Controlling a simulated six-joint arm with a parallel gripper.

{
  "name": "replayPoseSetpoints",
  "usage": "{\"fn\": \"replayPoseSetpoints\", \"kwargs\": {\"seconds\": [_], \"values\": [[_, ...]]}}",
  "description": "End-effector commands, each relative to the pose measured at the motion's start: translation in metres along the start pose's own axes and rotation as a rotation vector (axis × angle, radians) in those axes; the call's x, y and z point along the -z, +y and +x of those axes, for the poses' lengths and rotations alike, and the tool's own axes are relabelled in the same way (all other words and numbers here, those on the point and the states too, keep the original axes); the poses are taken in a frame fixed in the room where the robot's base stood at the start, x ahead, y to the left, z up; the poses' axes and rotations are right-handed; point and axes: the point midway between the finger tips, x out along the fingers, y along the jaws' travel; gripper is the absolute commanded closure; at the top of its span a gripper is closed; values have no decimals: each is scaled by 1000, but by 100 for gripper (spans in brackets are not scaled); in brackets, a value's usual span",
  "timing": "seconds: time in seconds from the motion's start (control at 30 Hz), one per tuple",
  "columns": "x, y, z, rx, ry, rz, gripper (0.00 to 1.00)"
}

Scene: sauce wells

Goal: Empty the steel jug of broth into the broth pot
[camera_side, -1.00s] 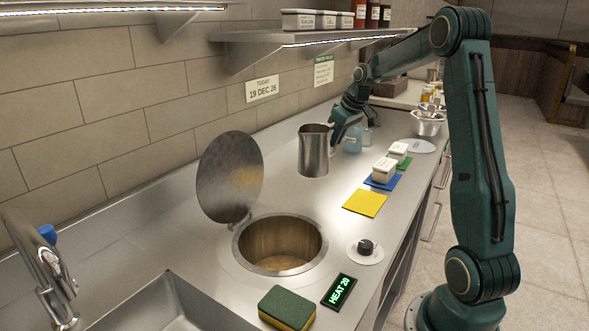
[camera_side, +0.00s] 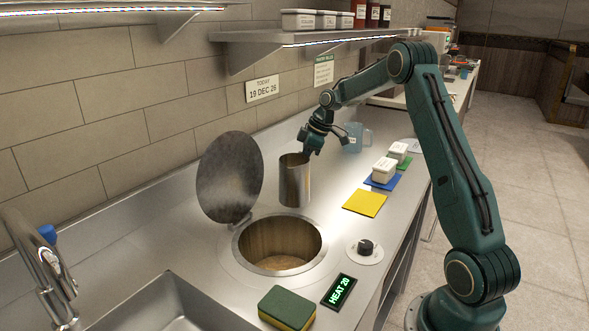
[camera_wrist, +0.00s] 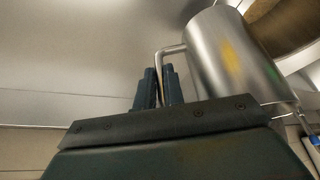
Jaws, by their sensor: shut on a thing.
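The steel jug (camera_side: 294,181) hangs above the counter, just behind the broth pot, close to upright with a slight tilt. It also shows in the wrist view (camera_wrist: 232,65), with its handle between my fingers. My gripper (camera_side: 307,150) is shut on the jug's handle; its dark fingers show in the wrist view (camera_wrist: 158,88). The broth pot (camera_side: 279,243) is a round well sunk in the counter, with its lid (camera_side: 230,178) standing open at the back left. Some pale brown content shows low in the pot. The jug's inside is hidden.
A heat knob (camera_side: 366,247), a lit display (camera_side: 341,290) and a sponge (camera_side: 287,308) lie around the pot's front right. A sink (camera_side: 170,300) is at front left. Yellow (camera_side: 364,203) and blue mats, white tubs (camera_side: 384,170) and a blue jug (camera_side: 354,138) stand to the right.

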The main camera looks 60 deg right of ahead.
Motion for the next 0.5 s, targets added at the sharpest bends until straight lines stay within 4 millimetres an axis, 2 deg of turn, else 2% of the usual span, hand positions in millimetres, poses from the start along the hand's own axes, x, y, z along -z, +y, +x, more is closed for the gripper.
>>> {"fn": "replayPoseSetpoints", "kwargs": {"seconds": [0.27,0.5], "values": [[3,-2,-4,-23,-1,-7,100],[10,-8,-16,-105,-18,-43,100]]}}
